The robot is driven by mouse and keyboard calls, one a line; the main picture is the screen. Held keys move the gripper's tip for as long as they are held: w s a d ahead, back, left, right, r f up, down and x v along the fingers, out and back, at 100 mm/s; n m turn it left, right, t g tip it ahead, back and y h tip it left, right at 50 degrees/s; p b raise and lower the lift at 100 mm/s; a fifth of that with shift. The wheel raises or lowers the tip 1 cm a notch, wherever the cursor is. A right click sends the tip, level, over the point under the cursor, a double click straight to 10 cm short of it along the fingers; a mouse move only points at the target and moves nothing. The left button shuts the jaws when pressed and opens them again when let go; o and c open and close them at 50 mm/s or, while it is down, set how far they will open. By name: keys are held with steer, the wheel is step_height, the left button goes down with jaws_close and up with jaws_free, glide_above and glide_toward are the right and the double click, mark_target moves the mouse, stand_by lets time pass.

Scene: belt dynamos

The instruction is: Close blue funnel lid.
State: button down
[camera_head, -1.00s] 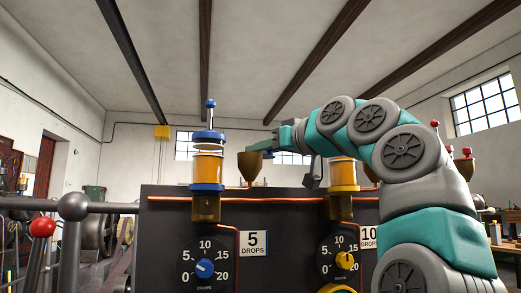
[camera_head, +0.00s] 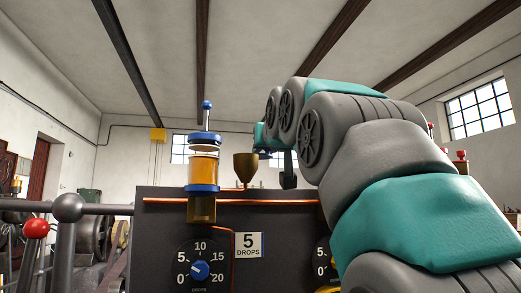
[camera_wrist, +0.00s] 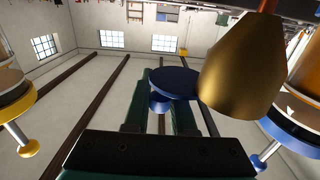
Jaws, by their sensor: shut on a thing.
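The brass funnel (camera_head: 246,165) stands open on the black panel, right of the blue-capped oiler; it also shows in the wrist view (camera_wrist: 240,70). The round blue lid (camera_wrist: 174,82) shows beside the funnel's mouth in the wrist view, partly overlapped by it, with a small knob. My gripper (camera_wrist: 160,112) is shut on the lid's knob. In the head view my gripper (camera_head: 259,135) and the blue lid (camera_head: 263,150) are small, just above and right of the funnel. I cannot tell whether lid and funnel touch.
The blue-capped glass oiler (camera_head: 204,165) stands close left of the funnel. A yellow-capped oiler (camera_wrist: 12,90) shows at the left of the wrist view. The panel (camera_head: 165,225) carries a blue dial (camera_head: 200,270) and a copper pipe (camera_head: 280,201). A red-knobbed lever (camera_head: 36,229) is at far left.

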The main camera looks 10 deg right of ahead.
steer(key=m+h, duration=0.1)
steer(key=h, duration=0.1)
steer(key=s+m+g+h+p, duration=0.1)
steer(key=m+h, duration=0.1)
steer(key=h, duration=0.1)
steer(key=s+m+g+h+p, duration=0.1)
steer(key=m+h, duration=0.1)
steer(key=h, duration=0.1)
steer(key=shift+s+d+r, duration=0.1)
steer(key=shift+s+r, duration=0.05)
steer(key=shift+r, duration=0.05)
steer(key=shift+s+a+f+m+g+h+p, duration=0.1)
steer(key=shift+s+m+g+h+p, duration=0.2)
steer(key=shift+m+g+h+p, duration=0.45)
steer(key=shift+s+a+m+g+h+p, duration=0.1)
steer(key=shift+s+m+g+h+p, duration=0.25)
steer(key=shift+m+h, duration=0.65)
steer(key=shift+h, duration=0.25)
steer(key=c, duration=0.7)
jaws_free()
steer(key=shift+c, duration=0.2)
steer(key=v, duration=0.8)
steer(key=shift+w, duration=0.15)
